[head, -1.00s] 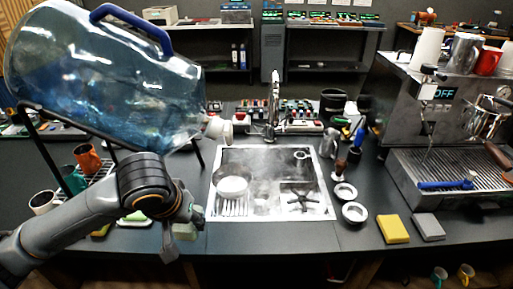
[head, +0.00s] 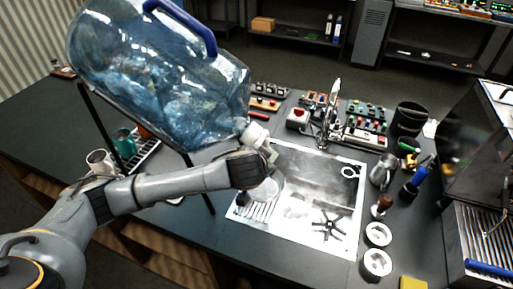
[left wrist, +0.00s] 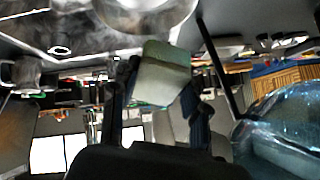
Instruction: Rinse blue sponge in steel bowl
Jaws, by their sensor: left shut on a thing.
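My left gripper (head: 268,154) is at the upper left of the sink in the head view, above the steel bowl (head: 268,188). The bowl stands in the sink's left part and is partly hidden by my gripper. In the left wrist view my left gripper (left wrist: 158,104) is shut on a pale, greenish-beige sponge-like block (left wrist: 162,78); its colour does not read clearly as blue. The bowl (left wrist: 145,12) shows at the top of that view, apart from the block. My right gripper is not in view.
The sink (head: 290,228) has a tall faucet (head: 331,112) behind it. A large blue water bottle (head: 160,75) leans on a stand, its spout close to my left gripper. Cups (head: 380,235) and a steel pitcher (head: 384,170) line the sink's right. The espresso machine is at far right.

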